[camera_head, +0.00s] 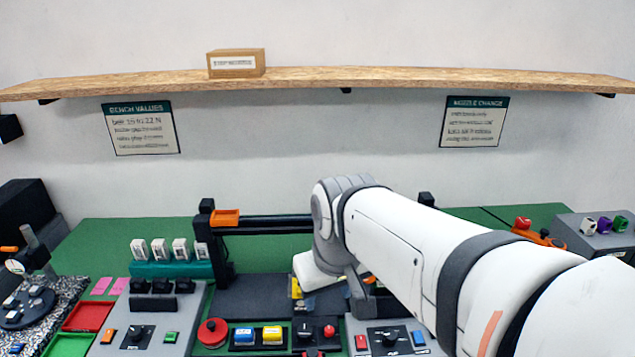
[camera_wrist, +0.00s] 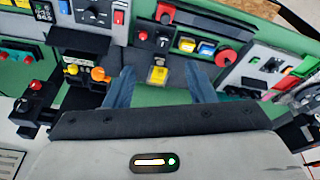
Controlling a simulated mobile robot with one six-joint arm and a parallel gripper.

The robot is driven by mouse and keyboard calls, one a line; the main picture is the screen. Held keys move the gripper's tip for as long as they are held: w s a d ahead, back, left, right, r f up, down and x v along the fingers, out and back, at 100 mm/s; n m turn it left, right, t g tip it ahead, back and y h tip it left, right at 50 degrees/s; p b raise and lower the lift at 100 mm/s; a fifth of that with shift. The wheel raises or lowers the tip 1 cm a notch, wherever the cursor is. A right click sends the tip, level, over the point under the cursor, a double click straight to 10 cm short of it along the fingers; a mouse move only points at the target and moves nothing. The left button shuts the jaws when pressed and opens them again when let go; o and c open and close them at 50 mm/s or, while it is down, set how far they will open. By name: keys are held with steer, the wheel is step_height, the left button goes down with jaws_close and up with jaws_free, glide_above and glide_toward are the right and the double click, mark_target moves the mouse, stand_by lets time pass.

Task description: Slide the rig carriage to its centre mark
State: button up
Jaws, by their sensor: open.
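The rig's black rail (camera_head: 265,224) runs between two dark posts above a dark bed (camera_head: 250,297) in the head view. My gripper (camera_head: 330,300) is over the bed, and my arm hides much of the rail's right part. In the wrist view my gripper (camera_wrist: 160,88) is open, its two fingers apart with no object held. A black part with orange knobs (camera_wrist: 100,74), possibly the carriage, is just left of the left finger; contact cannot be told. A small yellow piece (camera_wrist: 157,75) shows between the fingers, below them. I cannot tell which marking is the centre mark.
Along the bench front are a red round button (camera_head: 212,332), a blue button (camera_head: 243,335), a yellow button (camera_head: 272,333) and a knob panel (camera_head: 390,337). White blocks (camera_head: 160,248) stand in a green rack at left. A wooden shelf (camera_head: 400,77) spans the wall.

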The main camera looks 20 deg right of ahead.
steer(key=w+d+r+n+g, duration=0.1)
steer(key=w+d+r, duration=0.2)
steer(key=w+d, duration=0.2)
steer(key=w+d+r+n+g, duration=0.1)
steer(key=w+d+r, duration=0.3)
steer(key=w, duration=0.6)
steer(key=w+d+r+n+g+b, duration=0.1)
steer(key=w+d+r+n, duration=0.2)
steer(key=w+d, duration=0.3)
steer(key=shift+w+d+r, duration=0.1)
steer(key=shift+w+r, duration=0.05)
steer(key=shift+w, duration=0.45)
steer(key=shift+w+r, duration=0.1)
steer(key=shift+w, duration=0.5)
steer(key=shift+w+d, duration=0.15)
steer(key=shift+d, duration=0.05)
steer(key=shift+f, duration=0.35)
step_height(320, 180, down, 7)
steer(key=shift+r, duration=0.1)
steer(key=shift+c, duration=0.2)
jaws_close()
